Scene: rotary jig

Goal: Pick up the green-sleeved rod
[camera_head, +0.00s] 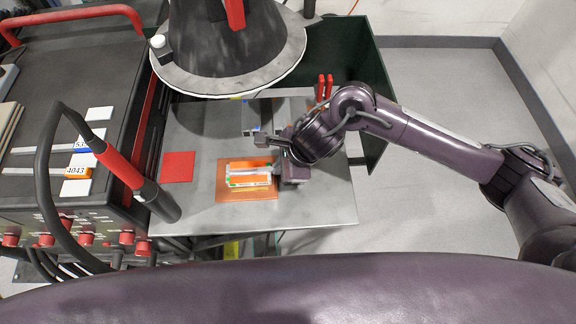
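A small open tray (250,187) with white edges and orange parts stands on an orange mat (224,196) on the grey table. Thin pale rods seem to lie in it, with a small green patch at its left end; I cannot clearly make out a single green-sleeved rod. My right gripper (270,158) reaches in from the right at the tray's right end. Its two fingers look spread apart, with nothing visible between them. Whether it touches the tray is unclear. My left gripper is out of view.
A red square mat (178,167) lies left of the tray. A large round jig (232,72) stands behind. Red-handled pliers (324,88) stand at the back right. A black machine (70,130) with a thick cable flanks the table's left side. The grey table's (320,208) front right is clear.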

